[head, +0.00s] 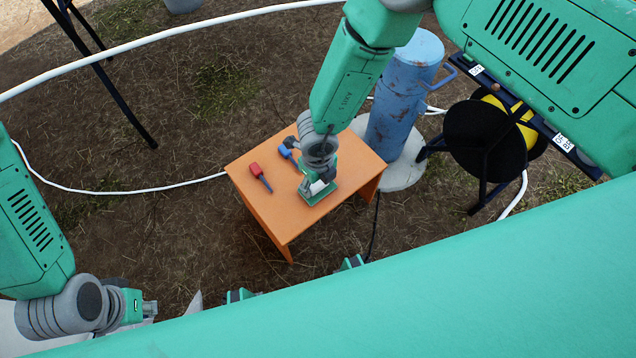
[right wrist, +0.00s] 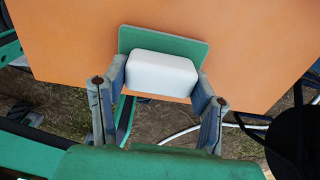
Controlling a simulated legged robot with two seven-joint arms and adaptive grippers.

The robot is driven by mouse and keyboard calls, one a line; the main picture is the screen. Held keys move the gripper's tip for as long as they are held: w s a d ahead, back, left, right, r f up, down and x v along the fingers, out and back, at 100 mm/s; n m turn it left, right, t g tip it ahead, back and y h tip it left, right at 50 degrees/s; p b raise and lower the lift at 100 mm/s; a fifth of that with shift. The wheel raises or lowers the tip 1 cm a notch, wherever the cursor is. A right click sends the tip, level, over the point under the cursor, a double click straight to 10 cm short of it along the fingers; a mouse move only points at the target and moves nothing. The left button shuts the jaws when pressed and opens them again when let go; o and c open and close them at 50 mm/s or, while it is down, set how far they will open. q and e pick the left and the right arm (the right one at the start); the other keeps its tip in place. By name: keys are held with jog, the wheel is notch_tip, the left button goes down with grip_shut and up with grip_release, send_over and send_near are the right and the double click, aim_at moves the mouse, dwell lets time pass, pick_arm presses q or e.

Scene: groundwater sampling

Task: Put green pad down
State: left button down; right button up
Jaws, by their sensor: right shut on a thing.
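The green pad (head: 309,193) has a white block-shaped handle and is at the front right part of the orange table (head: 262,206). In the right wrist view the green pad (right wrist: 193,46) lies against the orange top, with its white handle (right wrist: 160,75) between my fingers. My right gripper (head: 320,178), also in the right wrist view (right wrist: 160,84), is shut on the handle. I cannot tell whether the pad touches the table or hovers just above it. My left gripper (head: 146,308) is at the lower left, away from the table; its fingers are too small to read.
A red-handled tool (head: 259,176) and a blue-handled tool (head: 287,153) lie on the table, left of and behind the pad. A blue well pipe (head: 402,92) stands behind the table. A dark stand with a yellow reel (head: 527,122) is at right. White hose crosses the ground.

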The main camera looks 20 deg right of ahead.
jog(key=o, duration=1.1)
jog(key=shift+a, duration=0.1)
jog(key=shift+r, duration=0.1)
notch_tip(320, 180, up, 12)
jog(key=p, duration=0.5)
